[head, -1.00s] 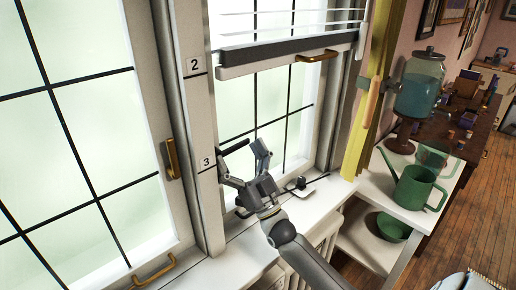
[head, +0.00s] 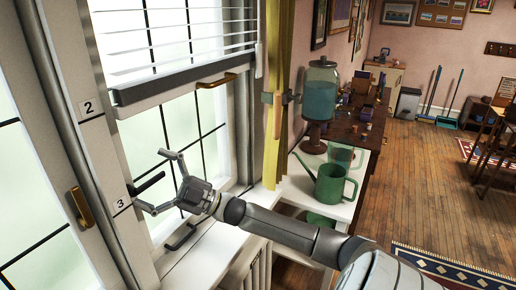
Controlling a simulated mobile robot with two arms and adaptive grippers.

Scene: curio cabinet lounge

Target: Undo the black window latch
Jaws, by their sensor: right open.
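The black window latch (head: 151,182) shows as a short dark lever beside the white window post marked 3. It slants up to the right in front of the pane. My right gripper (head: 148,178) is open at the window, with one finger above the lever and one below it. The lever lies between the fingers in the picture; I cannot tell whether they touch it. My left gripper is out of view.
A dark fitting (head: 181,237) sits on the white sill below my gripper. Brass handles mark the left window (head: 82,207) and upper sash (head: 216,81). A green watering can (head: 331,184) and drink dispenser (head: 320,92) stand right of the yellow curtain (head: 275,110).

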